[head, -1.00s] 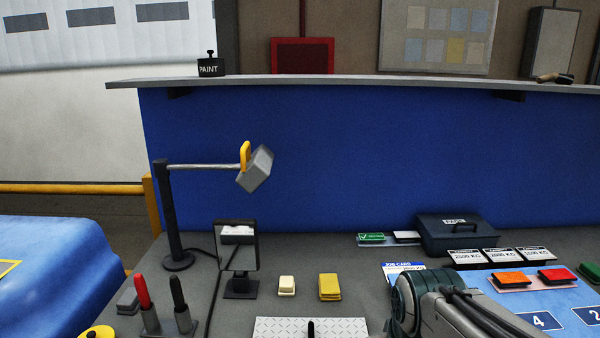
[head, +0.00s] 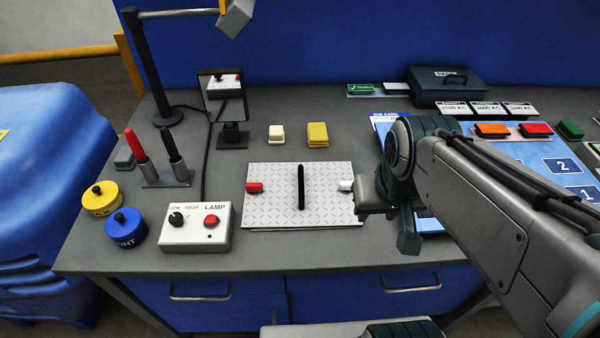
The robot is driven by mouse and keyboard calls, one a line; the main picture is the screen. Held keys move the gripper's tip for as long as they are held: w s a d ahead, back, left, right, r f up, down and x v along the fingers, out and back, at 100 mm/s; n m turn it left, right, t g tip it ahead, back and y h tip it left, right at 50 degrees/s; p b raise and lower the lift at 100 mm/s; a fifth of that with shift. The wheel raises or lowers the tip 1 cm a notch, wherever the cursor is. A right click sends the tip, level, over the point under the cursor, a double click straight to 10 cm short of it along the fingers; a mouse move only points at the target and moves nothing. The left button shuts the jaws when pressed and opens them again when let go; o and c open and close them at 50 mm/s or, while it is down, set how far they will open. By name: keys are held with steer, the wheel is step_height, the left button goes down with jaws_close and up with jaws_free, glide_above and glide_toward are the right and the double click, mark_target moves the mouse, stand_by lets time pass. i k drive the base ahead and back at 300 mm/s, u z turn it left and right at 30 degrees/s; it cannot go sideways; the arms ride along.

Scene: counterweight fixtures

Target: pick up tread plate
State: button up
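The tread plate (head: 272,208) is a light grey, diamond-patterned rectangle lying flat on the bench in the head view, left of my arm. A black upright bar (head: 301,186) stands out in its middle. A red piece (head: 254,187) sits at its left edge and a white piece (head: 346,185) at its right edge. The end of my arm, with my gripper (head: 408,238), is just right of the plate and apart from the black bar. The fingers are mostly hidden or too small to tell whether they are open.
A blue job card mat (head: 384,127) lies right.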

mark_target(294, 194)
steer(key=z, duration=0.05)
steer(key=k, duration=1.1)
steer(key=u, duration=0.65)
steer(key=i, duration=1.25)
steer(key=z, duration=1)
